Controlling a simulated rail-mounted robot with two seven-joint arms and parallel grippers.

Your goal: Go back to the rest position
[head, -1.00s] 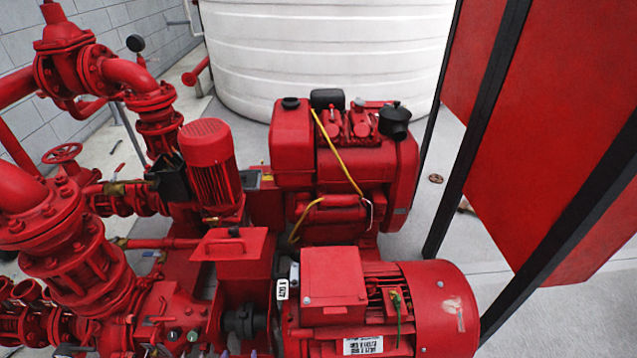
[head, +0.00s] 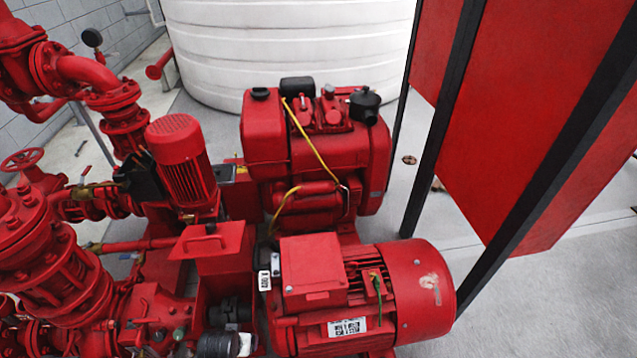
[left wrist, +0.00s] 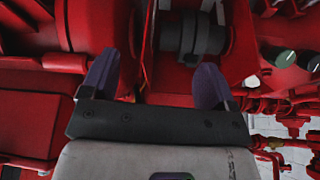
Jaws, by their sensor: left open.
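My left gripper (left wrist: 155,84) shows in the left wrist view with its two purple fingers spread wide and nothing between them. It hangs over the red pumpset, with a dark shaft coupling (left wrist: 190,38) beyond the fingertips. The same kind of dark coupling shows in the head view (head: 230,311), beside the red electric motor (head: 420,290). A dark rounded piece and a pale piece at the bottom edge of the head view may be part of my left arm; I cannot tell. My right gripper is in neither view.
A red engine (head: 265,135) with a yellow hose stands behind the motor. Red pipes and valves (head: 105,95) fill the left. A white ribbed tank (head: 290,50) is behind. A red panel (head: 540,120) on black posts stands at right. Grey floor (head: 560,300) is free at lower right.

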